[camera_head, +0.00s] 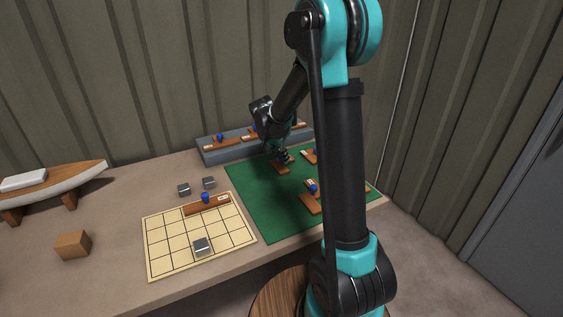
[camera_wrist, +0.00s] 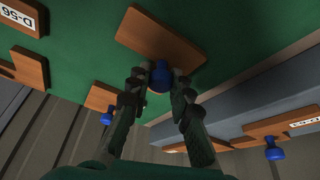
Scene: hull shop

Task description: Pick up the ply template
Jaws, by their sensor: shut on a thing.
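My gripper (camera_head: 283,157) is over the far part of the green mat (camera_head: 258,205). In the wrist view my gripper (camera_wrist: 159,82) has its two fingers closed around the blue knob of a brown ply template (camera_wrist: 155,35). In the head view this template (camera_head: 281,169) shows partly below the fingers, at the mat. I cannot tell whether it touches the mat or is slightly above it. Any label on it is not visible to me.
Other templates with blue knobs lie on the mat, one (camera_head: 311,203) nearer the front. More stand on a grey-blue rack (camera_head: 215,155) behind. A gridded board (camera_head: 165,240) with a template (camera_head: 206,204) and metal block (camera_head: 202,247) lies left. A boat model (camera_head: 60,180) stands far left.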

